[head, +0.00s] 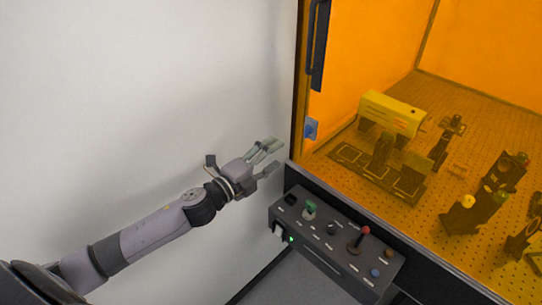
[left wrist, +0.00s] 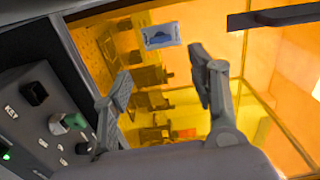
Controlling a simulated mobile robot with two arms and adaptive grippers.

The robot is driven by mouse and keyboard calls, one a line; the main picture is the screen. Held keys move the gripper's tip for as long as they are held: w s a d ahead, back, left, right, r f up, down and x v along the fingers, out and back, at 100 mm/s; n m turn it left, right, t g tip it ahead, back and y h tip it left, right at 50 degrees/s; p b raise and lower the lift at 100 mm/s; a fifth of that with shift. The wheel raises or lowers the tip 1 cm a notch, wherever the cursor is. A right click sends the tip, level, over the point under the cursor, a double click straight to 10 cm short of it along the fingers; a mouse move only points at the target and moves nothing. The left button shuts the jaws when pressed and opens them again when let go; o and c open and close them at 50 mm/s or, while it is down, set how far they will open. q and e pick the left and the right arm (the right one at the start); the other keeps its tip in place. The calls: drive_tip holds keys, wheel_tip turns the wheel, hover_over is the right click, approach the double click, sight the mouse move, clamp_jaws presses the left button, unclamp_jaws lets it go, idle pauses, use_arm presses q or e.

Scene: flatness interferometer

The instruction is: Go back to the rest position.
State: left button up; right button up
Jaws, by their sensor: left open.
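My left gripper (head: 266,160) is open and empty in the head view. It hangs in the air in front of the pale wall, just left of the orange enclosure's corner and above the left end of the dark control panel (head: 334,257). Its two fingers also show in the left wrist view (left wrist: 160,88), spread apart with nothing between them. The panel shows at the left of that view too, beside the fingers. No contact between gripper and panel can be made out. My right gripper is in neither view.
The panel carries a green knob (head: 310,210), a red-topped lever (head: 363,237), a lit green lamp (head: 291,239) and other controls. Behind orange panes (head: 365,45), a yellow instrument (head: 391,112) and several optical mounts stand on a perforated table. A dark door handle (head: 319,45) is above.

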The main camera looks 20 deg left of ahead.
use_arm(q)
drive_tip(key=shift+f, duration=0.1)
